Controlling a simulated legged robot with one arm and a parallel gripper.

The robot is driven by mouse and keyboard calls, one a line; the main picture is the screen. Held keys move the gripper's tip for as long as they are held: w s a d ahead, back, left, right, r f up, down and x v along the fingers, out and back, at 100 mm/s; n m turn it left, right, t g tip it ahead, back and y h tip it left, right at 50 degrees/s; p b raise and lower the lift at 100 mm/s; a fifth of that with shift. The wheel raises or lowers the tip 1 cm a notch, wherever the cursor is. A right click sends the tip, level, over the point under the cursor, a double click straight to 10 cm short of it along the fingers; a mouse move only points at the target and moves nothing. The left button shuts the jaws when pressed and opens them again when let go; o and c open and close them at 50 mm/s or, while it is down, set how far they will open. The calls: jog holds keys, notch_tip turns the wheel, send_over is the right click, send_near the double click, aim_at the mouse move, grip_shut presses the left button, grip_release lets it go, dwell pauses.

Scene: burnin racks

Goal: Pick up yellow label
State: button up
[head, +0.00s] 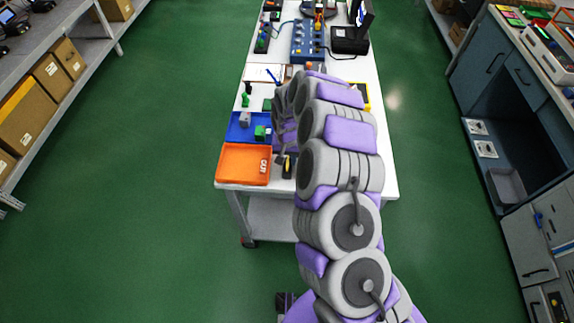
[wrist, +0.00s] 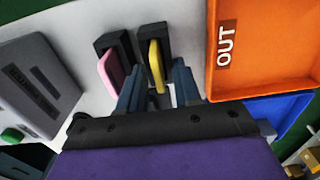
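The yellow label (wrist: 156,66) is a thin upright tab in a black holder (wrist: 154,36) in the wrist view. A small black and yellow item beside the orange tray in the head view looks like the same label (head: 287,166). My gripper (wrist: 158,76) is open. Its two blue-grey fingers stand on either side of the yellow label's near end, with gaps visible. I cannot tell whether either finger touches it. In the head view my arm hides the gripper and part of the table around it.
A pink label (wrist: 110,71) in a similar black holder stands just left of the yellow one, close to the left finger. An orange tray marked OUT (wrist: 222,84) and a blue tray (wrist: 292,108) lie to the right. A grey box (wrist: 45,75) lies left.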

grip_shut()
dwell(0.3)
